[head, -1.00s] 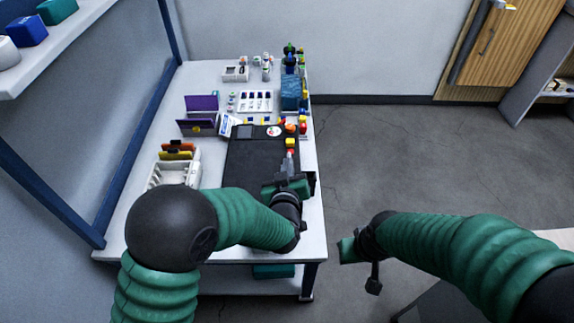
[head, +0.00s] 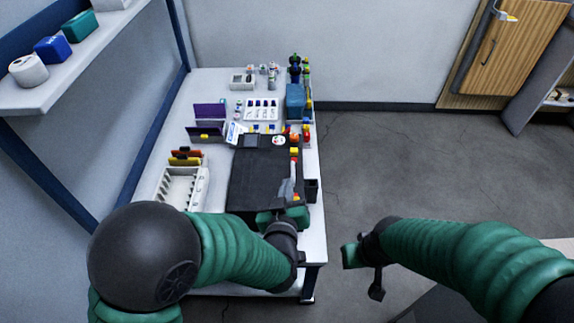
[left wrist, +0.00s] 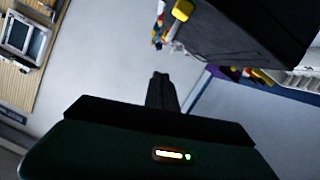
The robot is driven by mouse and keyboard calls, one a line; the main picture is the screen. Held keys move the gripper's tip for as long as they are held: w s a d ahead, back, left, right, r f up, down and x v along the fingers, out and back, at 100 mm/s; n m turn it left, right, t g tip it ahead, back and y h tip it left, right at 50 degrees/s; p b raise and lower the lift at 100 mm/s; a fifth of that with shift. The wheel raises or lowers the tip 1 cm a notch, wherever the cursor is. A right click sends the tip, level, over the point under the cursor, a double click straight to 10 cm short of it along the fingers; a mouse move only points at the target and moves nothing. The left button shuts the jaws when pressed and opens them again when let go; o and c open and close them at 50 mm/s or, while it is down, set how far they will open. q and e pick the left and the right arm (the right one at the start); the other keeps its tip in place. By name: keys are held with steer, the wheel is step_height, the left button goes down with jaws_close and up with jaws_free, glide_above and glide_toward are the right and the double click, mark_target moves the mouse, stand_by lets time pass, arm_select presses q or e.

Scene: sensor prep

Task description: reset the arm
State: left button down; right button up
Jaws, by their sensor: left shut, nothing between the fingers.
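In the left wrist view the shut fingers (left wrist: 161,92) point out over the pale wall and floor. My right gripper (head: 362,262) hangs over the open floor to the right of the table.
A white rack (head: 180,188) stands at the table's left, with purple holders (head: 208,110) behind it. A blue box (head: 295,98), a white tray (head: 262,110) and a small dark bin (head: 311,190) are on the table. A shelf (head: 60,75) overhangs at upper left.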

arm_select(q)
steer(key=s+a+f+m+g, duration=0.1)
steer(key=s+a+f+g, duration=0.2)
steer(key=a, duration=0.4)
steer(key=s+a+f+m+g, duration=0.1)
steer(key=s+a+f+g, duration=0.1)
steer(key=a+f+g, duration=0.3)
steer(key=s+a+g+y, duration=0.3)
steer(key=s+a+g, duration=0.1)
steer(key=s+a, duration=0.9)
step_height(320, 180, up, 18)
steer(key=d+p, duration=0.1)
steer(key=p, duration=1.7)
steer(key=shift+w, duration=0.3)
